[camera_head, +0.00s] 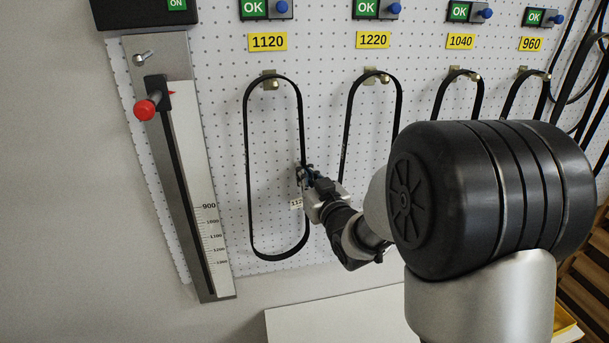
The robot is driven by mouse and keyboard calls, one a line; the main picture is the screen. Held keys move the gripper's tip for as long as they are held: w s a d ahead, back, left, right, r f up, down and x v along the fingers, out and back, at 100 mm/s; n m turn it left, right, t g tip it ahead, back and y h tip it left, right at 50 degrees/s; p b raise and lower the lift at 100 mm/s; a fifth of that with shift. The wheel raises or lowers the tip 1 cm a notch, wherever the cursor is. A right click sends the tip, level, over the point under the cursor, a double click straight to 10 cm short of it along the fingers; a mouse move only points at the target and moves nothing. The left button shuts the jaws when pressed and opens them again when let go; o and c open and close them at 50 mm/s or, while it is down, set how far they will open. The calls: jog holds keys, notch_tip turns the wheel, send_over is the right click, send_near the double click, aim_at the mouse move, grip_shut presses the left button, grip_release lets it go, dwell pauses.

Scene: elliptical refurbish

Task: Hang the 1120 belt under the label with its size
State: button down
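A black belt (247,150) hangs as a long loop on the hook (270,80) under the yellow 1120 label (268,42). A small tag (297,203) on its right strand appears to read "112", with the rest hidden by my gripper. My gripper (303,174) is at the right strand, a little below mid-height. The fingers are small here and partly hidden, so I cannot tell whether they are closed on the belt. A green OK sign (253,8) is above the label.
More belts hang under the 1220 (373,40), 1040 (460,41) and 960 (531,44) labels. A measuring scale (205,220) with a red knob (145,110) stands left. A pale surface (340,310) lies below. My arm hides the lower right of the board.

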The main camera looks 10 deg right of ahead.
jog(key=c, duration=1.7)
grip_release()
jog(key=s+f+m+g+h+b, duration=0.1)
jog(key=s+f+g+b, duration=0.3)
jog(key=s, duration=0.9)
jog(key=s+f+g+h+b, duration=0.1)
jog(key=s+f+g+b, duration=0.3)
jog(key=s+f, duration=0.4)
jog(key=s+f+m+g+h+b, duration=0.1)
jog(key=s+f+g+b, duration=0.4)
jog(key=s, duration=1.4)
jog(key=shift+s+f+m+b, duration=0.15)
jog(key=shift+f+m+b, duration=0.15)
jog(key=shift+f+b, duration=0.35)
jog(key=shift+f, duration=0.1)
